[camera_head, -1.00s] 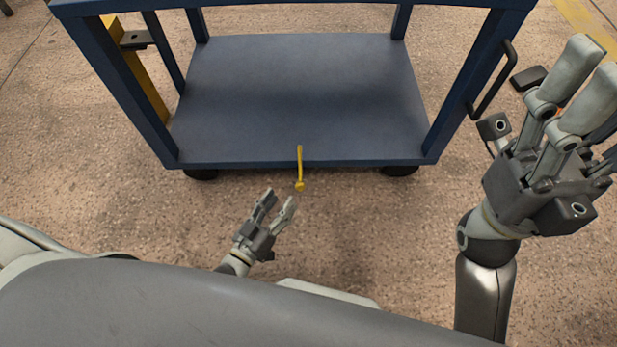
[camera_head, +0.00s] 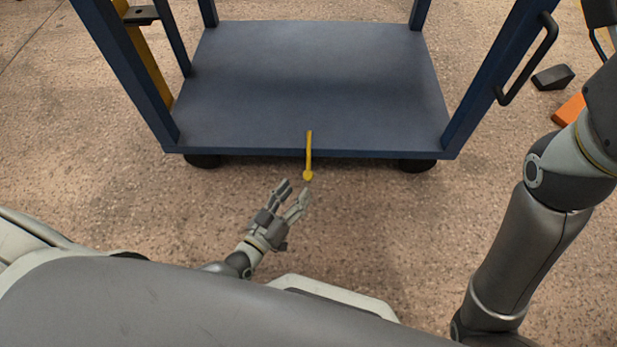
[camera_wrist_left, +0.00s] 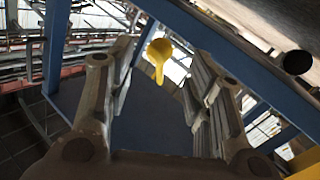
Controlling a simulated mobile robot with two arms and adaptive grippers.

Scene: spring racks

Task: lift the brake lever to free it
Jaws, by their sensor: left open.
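The brake lever (camera_head: 308,152) is a thin yellow bar with a round knob at its near end. It sticks out from the near edge of the blue cart's lower deck (camera_head: 320,75). My left gripper (camera_head: 293,190) is open and empty just short of the knob, slightly to its left. In the left wrist view the yellow lever (camera_wrist_left: 159,50) shows knob first, in the gap between the two spread fingers, apart from both. My right arm comes in at the right, and its fingers are out of the picture.
The cart's blue posts (camera_head: 120,75) rise at both sides, with black wheels (camera_head: 203,161) below. A black handle (camera_head: 530,65) is on the right post. A black wedge (camera_head: 553,77) and an orange object (camera_head: 570,108) lie on the floor at right. Floor before the cart is clear.

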